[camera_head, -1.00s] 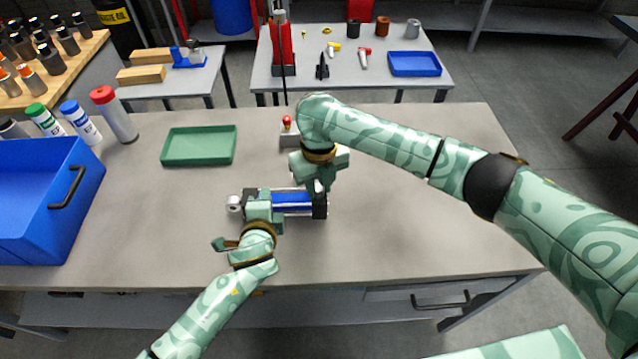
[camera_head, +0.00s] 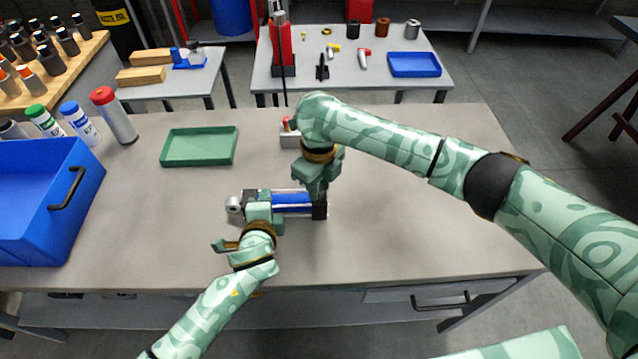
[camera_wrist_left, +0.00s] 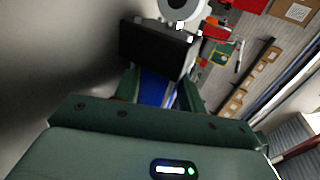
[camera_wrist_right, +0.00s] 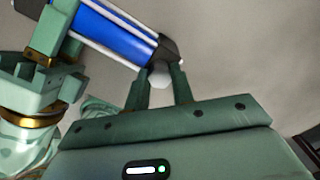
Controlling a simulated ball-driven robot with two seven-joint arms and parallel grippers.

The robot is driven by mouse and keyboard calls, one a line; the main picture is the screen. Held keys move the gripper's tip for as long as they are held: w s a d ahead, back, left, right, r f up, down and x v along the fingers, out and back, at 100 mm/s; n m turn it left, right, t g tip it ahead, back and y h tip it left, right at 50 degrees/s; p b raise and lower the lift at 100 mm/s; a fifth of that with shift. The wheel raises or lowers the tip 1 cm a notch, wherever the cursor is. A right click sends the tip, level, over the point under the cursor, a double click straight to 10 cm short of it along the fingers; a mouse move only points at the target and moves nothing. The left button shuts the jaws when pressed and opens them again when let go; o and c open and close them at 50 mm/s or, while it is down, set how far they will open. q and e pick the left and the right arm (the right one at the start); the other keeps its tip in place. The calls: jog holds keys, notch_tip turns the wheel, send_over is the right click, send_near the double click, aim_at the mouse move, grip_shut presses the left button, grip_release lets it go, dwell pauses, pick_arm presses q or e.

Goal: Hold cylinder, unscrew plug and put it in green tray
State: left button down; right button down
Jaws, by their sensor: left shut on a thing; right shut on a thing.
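The blue cylinder (camera_head: 292,202) lies on the workbench, with silver rods along its sides and a dark cap at its right end. My left gripper (camera_head: 262,200) is shut around its left part. In the left wrist view, the blue barrel (camera_wrist_left: 155,88) shows between the fingers, below a black end block. My right gripper (camera_head: 318,194) points down at the dark right cap. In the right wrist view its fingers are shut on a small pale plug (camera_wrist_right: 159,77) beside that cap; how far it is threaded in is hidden. The green tray (camera_head: 199,147) lies empty, up and left of the cylinder.
A blue bin (camera_head: 40,205) stands at the left, with several bottles (camera_head: 116,118) behind it. A small grey block with a red top (camera_head: 290,136) sits behind my right wrist. The bench right of the cylinder is clear.

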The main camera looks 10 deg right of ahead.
pick_arm(q)
jog(key=shift+s+f, duration=0.1)
jog(key=shift+f, duration=0.05)
pick_arm(e)
jog(key=shift+r, duration=0.15)
jog(key=shift+r, duration=0.9)
